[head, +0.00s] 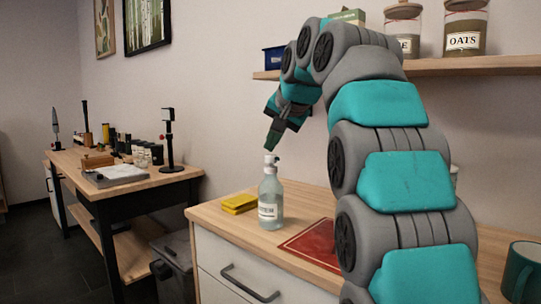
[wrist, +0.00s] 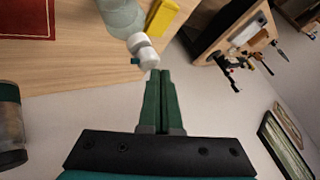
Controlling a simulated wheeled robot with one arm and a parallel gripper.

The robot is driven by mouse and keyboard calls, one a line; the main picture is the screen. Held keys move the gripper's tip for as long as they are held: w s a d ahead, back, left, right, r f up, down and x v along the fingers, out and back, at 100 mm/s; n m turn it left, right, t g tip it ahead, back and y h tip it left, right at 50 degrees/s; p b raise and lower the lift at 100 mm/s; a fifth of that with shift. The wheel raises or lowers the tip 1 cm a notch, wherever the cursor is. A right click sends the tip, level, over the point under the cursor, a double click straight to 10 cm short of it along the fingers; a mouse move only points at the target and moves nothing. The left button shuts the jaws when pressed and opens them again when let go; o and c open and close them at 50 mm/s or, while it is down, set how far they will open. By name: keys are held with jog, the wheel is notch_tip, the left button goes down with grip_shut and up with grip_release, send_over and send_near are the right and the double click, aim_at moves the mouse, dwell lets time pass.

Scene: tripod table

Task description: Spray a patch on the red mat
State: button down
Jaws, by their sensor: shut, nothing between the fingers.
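A clear spray bottle (head: 270,200) with a white pump head stands upright on the wooden counter. The red mat (head: 318,244) lies to its right, partly hidden behind my arm. My gripper (head: 268,148) is shut and empty, pointing down just above the bottle's pump head. In the wrist view the shut fingertips (wrist: 160,72) are close to the white pump head (wrist: 141,46); I cannot tell whether they touch it. The red mat also shows at the upper left of the wrist view (wrist: 25,15).
Yellow sponges (head: 239,204) lie left of the bottle. A green mug (head: 522,272) stands at the right end of the counter. A shelf (head: 490,66) with jars hangs above. A second table (head: 130,185) with tools stands at the left. A dark jar (wrist: 10,125) shows in the wrist view.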

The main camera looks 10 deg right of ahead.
jog(key=shift+f, duration=0.15)
dwell(0.3)
jog(key=shift+f, duration=0.3)
jog(key=shift+r, duration=0.15)
jog(key=shift+r+p, duration=0.35)
jog(key=shift+p, duration=0.05)
dwell(2.5)
